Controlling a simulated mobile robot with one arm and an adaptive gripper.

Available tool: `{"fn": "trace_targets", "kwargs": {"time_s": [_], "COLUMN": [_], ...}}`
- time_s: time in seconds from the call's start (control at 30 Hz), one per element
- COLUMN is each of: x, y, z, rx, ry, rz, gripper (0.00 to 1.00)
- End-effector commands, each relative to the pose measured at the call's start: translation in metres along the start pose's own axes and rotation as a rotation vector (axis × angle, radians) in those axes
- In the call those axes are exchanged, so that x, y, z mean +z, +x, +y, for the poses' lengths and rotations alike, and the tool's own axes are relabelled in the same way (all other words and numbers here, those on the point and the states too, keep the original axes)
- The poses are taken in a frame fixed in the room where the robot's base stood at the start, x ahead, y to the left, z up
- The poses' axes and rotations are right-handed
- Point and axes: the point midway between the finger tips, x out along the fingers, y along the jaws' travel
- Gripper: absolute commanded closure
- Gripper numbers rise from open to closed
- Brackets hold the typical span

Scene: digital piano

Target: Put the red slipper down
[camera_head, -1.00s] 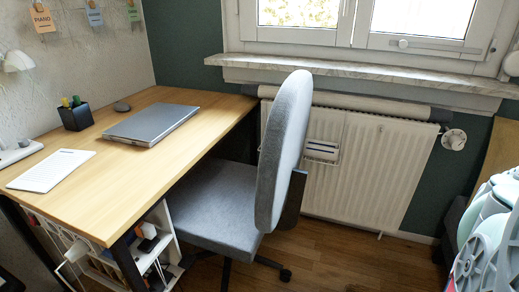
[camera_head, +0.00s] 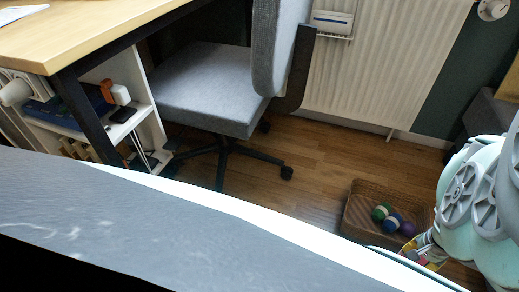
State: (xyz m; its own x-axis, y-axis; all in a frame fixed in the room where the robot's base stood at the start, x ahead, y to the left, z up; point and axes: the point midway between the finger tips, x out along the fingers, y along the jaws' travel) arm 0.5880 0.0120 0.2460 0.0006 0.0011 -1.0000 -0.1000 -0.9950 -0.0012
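No red slipper can be made out in the head view. My arm (camera_head: 478,205) shows at the right edge, in pale green and grey. Its end and my gripper cannot be seen, so I cannot tell what it holds. Low at the right, beside the arm, a small patch with red and yellow colours (camera_head: 432,256) shows next to the basket; it is too small to identify.
A brown basket (camera_head: 352,222) with several coloured balls stands on the wooden floor (camera_head: 325,165). A grey office chair (camera_head: 205,85) stands by the desk (camera_head: 75,35). A shelf (camera_head: 150,125) is under the desk. A white radiator (camera_head: 385,70) is on the wall. Floor between chair and basket is clear.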

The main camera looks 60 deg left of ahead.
Motion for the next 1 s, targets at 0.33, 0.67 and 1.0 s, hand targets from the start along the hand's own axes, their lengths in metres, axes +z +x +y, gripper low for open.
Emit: {"fn": "trace_targets", "kwargs": {"time_s": [0.33,0.67,1.0], "x": [0.031,0.033,0.033], "y": [0.076,0.091,0.127], "z": [0.018,0.019,0.019], "rx": [-0.001,-0.001,-0.001], "ry": [0.056,0.059,0.056], "rz": [0.003,0.005,0.005], "gripper": [0.98,0.98,0.98]}}
